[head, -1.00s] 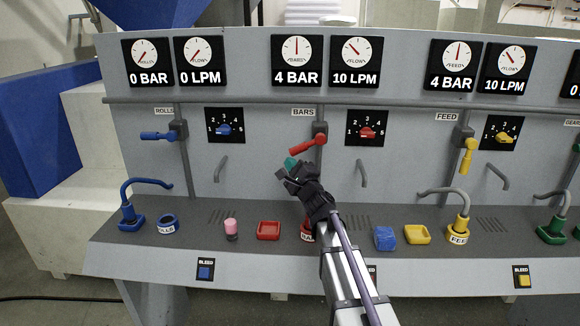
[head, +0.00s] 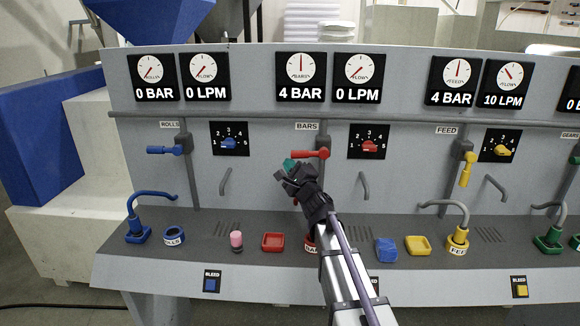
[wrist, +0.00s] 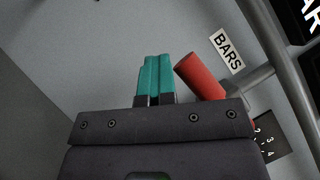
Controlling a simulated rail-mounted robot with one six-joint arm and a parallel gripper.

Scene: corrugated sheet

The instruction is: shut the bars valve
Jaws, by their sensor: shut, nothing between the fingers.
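The red bars valve handle (head: 308,154) points left and lies about level on its valve body under the BARS label (head: 307,126). The bars flow gauge (head: 358,75) reads 0 LPM and the bars pressure gauge (head: 301,73) reads 4 BAR. My gripper (head: 288,164) is just below and left of the handle's tip. In the wrist view its teal fingers (wrist: 154,75) are shut together and empty. The red handle (wrist: 199,75) is right beside them there; I cannot tell whether they touch.
The blue rolls handle (head: 165,150) also lies level, with its flow at 0 LPM. The yellow feed handle (head: 467,168) hangs down. A red dial (head: 369,146) and a grey panel handle (head: 364,186) are to the right. A ledge with cups and trays runs below.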

